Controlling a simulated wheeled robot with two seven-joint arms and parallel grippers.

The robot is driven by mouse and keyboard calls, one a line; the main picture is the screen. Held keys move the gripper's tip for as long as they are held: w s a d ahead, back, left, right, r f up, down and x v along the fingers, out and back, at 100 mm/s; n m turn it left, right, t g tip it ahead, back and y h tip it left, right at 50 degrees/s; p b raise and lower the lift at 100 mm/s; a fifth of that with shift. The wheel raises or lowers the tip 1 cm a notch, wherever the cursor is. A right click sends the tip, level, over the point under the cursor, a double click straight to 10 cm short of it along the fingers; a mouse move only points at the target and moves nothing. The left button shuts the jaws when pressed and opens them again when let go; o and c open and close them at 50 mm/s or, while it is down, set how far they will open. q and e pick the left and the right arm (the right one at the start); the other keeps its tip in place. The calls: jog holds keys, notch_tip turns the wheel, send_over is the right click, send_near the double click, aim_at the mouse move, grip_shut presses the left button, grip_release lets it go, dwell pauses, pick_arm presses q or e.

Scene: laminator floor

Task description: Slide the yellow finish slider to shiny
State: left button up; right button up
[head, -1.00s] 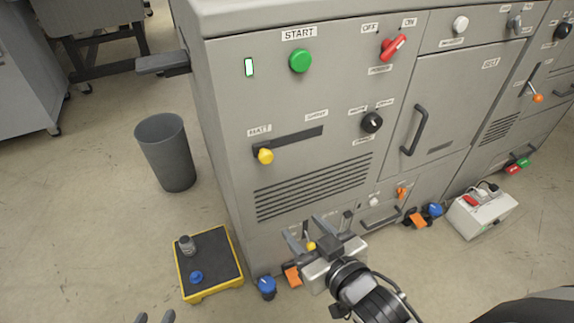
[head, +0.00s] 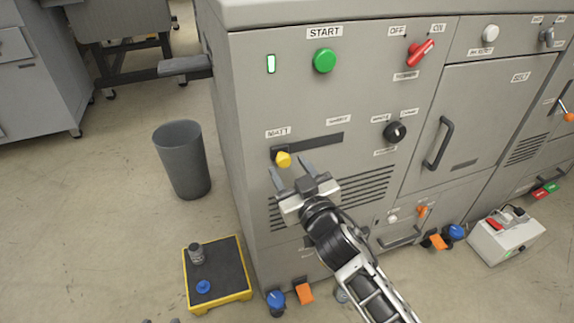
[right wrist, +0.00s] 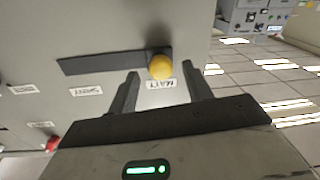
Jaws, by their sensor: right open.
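The yellow finish slider knob (head: 283,159) sits at the left end of its dark horizontal slot (head: 322,143), by the MATT label (head: 278,132). A label at the slot's right end (head: 339,119) is too small to read surely. My right gripper (head: 288,167) is open in front of the panel, its fingertips just below the knob and on either side of it. In the right wrist view the knob (right wrist: 160,67) appears between and just beyond the fingertips (right wrist: 163,80); contact cannot be made out. Only tiny tips of my left gripper (head: 161,321) show at the bottom edge.
The green START button (head: 324,60), red power switch (head: 420,52) and black dial (head: 395,132) are on the same panel. Vents (head: 368,190) lie below the slot. A grey bin (head: 182,160) and a yellow-edged platform (head: 218,299) stand on the floor at left.

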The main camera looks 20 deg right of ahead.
jog(key=shift+w+a, duration=0.15)
jog(key=shift+w, duration=0.9)
pick_arm(q)
jog(key=shift+r, duration=0.1)
